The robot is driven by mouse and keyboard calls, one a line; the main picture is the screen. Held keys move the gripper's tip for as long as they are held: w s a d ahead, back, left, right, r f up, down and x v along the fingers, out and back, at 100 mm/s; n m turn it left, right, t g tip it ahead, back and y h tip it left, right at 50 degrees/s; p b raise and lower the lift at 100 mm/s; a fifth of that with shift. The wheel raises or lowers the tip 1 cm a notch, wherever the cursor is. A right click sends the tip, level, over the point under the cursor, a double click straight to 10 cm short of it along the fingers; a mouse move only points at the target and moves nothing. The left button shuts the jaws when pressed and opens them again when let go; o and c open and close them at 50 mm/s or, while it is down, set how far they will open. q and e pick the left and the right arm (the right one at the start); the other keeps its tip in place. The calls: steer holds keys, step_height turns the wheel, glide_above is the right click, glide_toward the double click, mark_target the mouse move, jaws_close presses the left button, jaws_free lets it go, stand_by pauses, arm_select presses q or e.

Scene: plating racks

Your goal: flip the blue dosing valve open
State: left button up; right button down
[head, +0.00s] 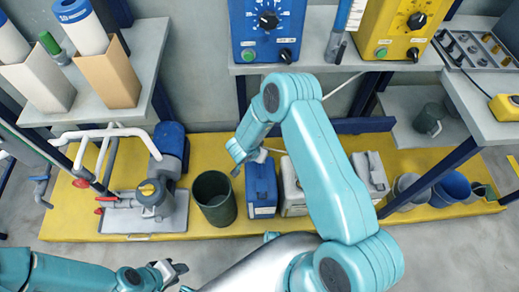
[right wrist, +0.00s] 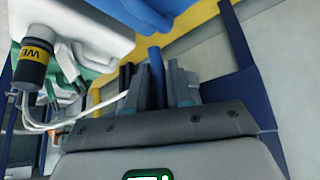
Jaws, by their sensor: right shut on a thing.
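My right arm reaches up and bends left. Its gripper is partly hidden by its own wrist above the blue canister (head: 261,188) in the head view. In the right wrist view my right gripper (right wrist: 160,82) is shut with a narrow blue bar (right wrist: 157,75) between its grey fingers. The bar looks like a lever, but I cannot tell for sure that it is the blue dosing valve. The valve's body and angle are not clear. My left gripper (head: 172,270) is low at the left in the head view, open and empty, apart from the racks.
A pump with a blue motor (head: 171,140) and white pipes stands left on the yellow platform (head: 110,225). A dark green bucket (head: 214,198) stands beside the blue canister. Shelves with blue (head: 245,45) and yellow (head: 385,50) control boxes lie behind. Blue posts (head: 440,175) stand right.

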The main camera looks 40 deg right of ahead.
steer(key=c, duration=1.1)
jaws_free()
steer(key=p+v, duration=0.4)
steer(key=v, duration=1.2)
steer(key=shift+r, duration=0.1)
